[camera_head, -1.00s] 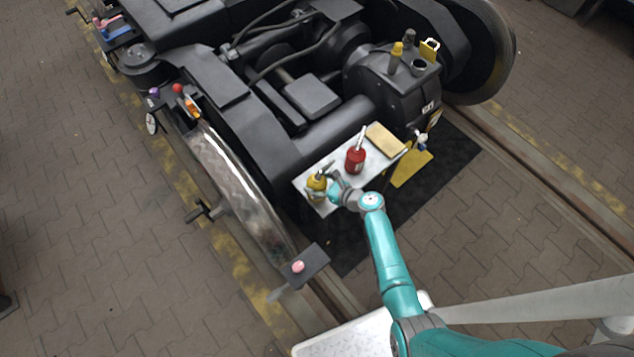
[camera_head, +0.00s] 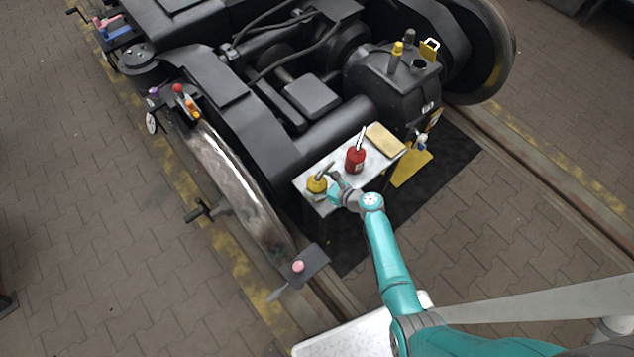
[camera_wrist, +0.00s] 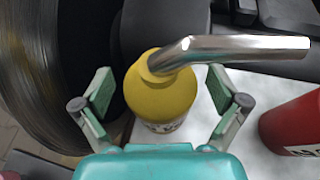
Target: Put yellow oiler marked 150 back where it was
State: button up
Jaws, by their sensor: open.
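The yellow oiler (camera_head: 317,185) stands upright on a small pale tray table (camera_head: 378,169), near its left end. In the wrist view the yellow oiler (camera_wrist: 160,98) has a bent metal spout pointing right, and its label is mostly hidden, so I cannot read the marking. My gripper (camera_head: 330,183) is at the oiler; in the wrist view my gripper (camera_wrist: 157,92) is open, with one finger on each side of the oiler and visible gaps to it.
A red oiler (camera_head: 355,159) stands to the right on the same table; it also shows in the wrist view (camera_wrist: 297,125). A tan block (camera_head: 386,140) lies at the table's right end. The wheel (camera_head: 238,185) and black bogie frame stand close on the left and behind.

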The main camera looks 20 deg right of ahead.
jog(key=v, duration=1.2)
jog(key=shift+r, duration=0.1)
jog(key=s+a+f+n+g+h, duration=0.1)
jog(key=s+a+f+n+h, duration=0.15)
jog(key=s, duration=0.25)
jog(key=s+a+f+n+h, duration=0.1)
jog(key=s+a+n, duration=0.15)
jog(key=s, duration=0.25)
jog(key=s+r+n+h, duration=0.1)
jog(key=s+r+n, duration=0.25)
jog(key=s, duration=0.25)
jog(key=s+r+n+h, duration=0.2)
jog(key=s+n, duration=0.2)
jog(key=s, duration=0.2)
jog(key=s+r+n+t, duration=0.1)
jog(key=s+r+n, duration=0.3)
jog(key=r, duration=0.5)
jog(key=s+r+n+t, duration=0.2)
jog(key=s+r+n, duration=0.1)
jog(key=r+n, duration=0.4)
jog(key=s+r+n+t, duration=0.1)
jog(key=s+r+n, duration=0.3)
jog(key=r, duration=0.6)
jog(key=shift+s+a+r+n, duration=0.35)
jog(key=shift+r+n, duration=0.05)
jog(key=shift+n, duration=0.75)
jog(key=shift+h, duration=0.25)
jog(key=shift+c, duration=0.3)
